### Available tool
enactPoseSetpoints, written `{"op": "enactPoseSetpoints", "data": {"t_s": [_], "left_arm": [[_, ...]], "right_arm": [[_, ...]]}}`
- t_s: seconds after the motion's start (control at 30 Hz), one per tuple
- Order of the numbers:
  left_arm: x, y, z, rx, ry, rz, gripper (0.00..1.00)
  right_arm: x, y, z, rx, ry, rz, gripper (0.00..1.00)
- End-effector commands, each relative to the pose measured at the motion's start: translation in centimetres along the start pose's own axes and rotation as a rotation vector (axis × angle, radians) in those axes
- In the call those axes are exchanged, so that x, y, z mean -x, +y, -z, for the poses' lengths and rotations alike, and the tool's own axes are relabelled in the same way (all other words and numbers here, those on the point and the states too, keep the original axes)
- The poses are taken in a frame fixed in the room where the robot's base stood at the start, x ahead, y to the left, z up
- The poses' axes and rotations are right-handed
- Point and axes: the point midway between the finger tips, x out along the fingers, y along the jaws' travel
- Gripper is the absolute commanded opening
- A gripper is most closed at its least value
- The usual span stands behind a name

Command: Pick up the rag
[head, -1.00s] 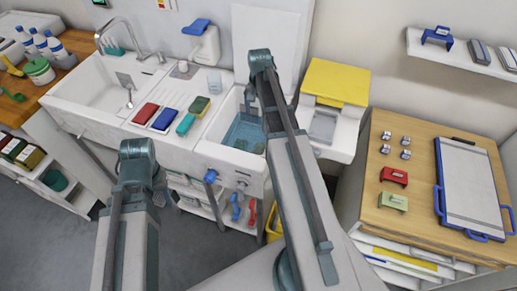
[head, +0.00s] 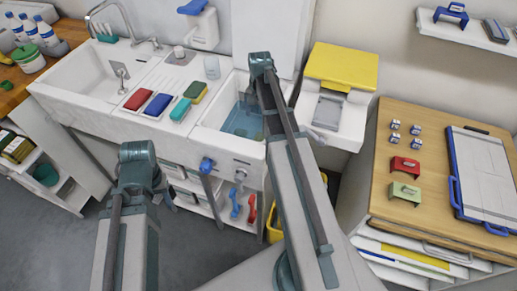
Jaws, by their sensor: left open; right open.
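No single thing is clearly the rag. On the white drainboard lie a red folded cloth or pad (head: 139,99), a blue one (head: 158,105), a teal one (head: 181,110) and a green-and-yellow sponge-like pad (head: 196,92). My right gripper (head: 249,101) is open, over the basin with blue water (head: 238,124), to the right of these pads. The arm hides part of the basin, where a dark greenish shape shows dimly. My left gripper (head: 171,197) is open and low in front of the sink, apart from the pads.
The left sink bowl (head: 75,83) has a tap (head: 119,15) behind it. A yellow-lidded bin (head: 342,66) stands right of the basin. A wooden table (head: 395,218) with red and green blocks and a blue-framed board is at right. Grey floor is clear at lower left.

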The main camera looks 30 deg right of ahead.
Motion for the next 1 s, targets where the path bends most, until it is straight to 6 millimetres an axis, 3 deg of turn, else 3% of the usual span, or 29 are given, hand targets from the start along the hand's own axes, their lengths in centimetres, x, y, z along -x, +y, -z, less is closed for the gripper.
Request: {"op": "enactPoseSetpoints", "data": {"t_s": [0.03, 0.47, 1.0], "left_arm": [[-0.8, 0.1, 0.1, 0.000, 0.000, 0.000, 0.50], [-1.8, 0.2, 0.1, 0.000, 0.000, 0.000, 0.50], [-8.9, 0.8, 0.5, 0.000, 0.000, 0.000, 0.50]], "right_arm": [[-0.8, 0.0, 0.0, 0.000, 0.000, 0.000, 1.00], [-1.8, 0.0, 0.0, 0.000, 0.000, 0.000, 1.00], [-8.9, 0.0, 0.0, 0.000, 0.000, 0.000, 1.00]]}}
